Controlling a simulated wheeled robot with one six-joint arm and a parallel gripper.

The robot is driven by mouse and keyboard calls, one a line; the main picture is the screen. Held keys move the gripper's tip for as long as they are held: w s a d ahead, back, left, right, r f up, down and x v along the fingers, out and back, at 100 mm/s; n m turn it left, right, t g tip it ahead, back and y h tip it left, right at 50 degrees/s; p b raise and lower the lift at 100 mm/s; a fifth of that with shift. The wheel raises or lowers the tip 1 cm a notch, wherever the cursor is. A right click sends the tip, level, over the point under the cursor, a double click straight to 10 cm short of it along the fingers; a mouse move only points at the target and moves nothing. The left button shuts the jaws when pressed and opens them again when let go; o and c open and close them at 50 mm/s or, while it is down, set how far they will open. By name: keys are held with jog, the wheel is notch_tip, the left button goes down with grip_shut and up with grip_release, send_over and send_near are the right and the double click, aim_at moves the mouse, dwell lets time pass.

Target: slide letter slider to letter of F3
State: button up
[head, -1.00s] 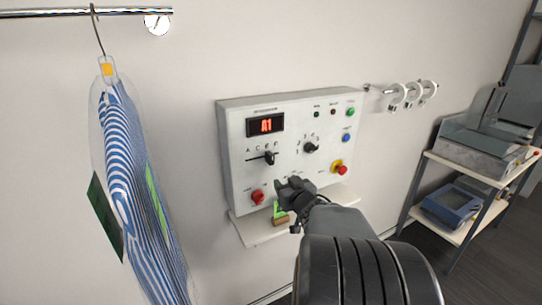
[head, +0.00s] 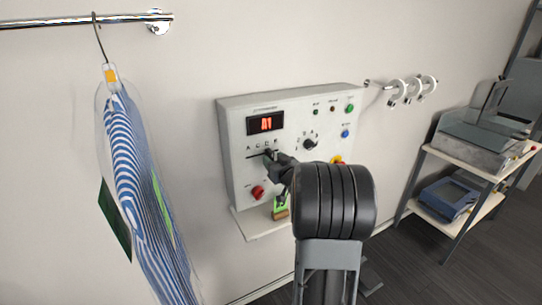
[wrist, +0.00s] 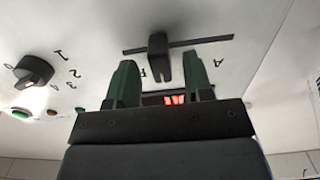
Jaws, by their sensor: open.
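The letter slider is a black knob (wrist: 158,48) on a dark slot in the white control panel (head: 236,180). In the wrist view, which is turned over, the letter A is right of the knob and what looks like an F is close on its left; letters between are hidden by a finger. My gripper (head: 272,158) is at the slider in the head view and covers most of it. In the wrist view my gripper (wrist: 160,76) is open, with one green finger on each side of the knob and a gap on both sides. The red display (head: 266,124) reads A1.
The number dial (head: 310,144) is right of the slider. Green and blue buttons (head: 345,133), a yellow-and-red stop (head: 338,160) and a red knob (head: 258,192) are on the panel. A shelf (head: 262,224) is below it. A bagged striped garment (head: 135,170) hangs at left.

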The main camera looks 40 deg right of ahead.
jog(key=shift+w+d, duration=0.15)
jog(key=shift+w, duration=0.9)
grip_shut()
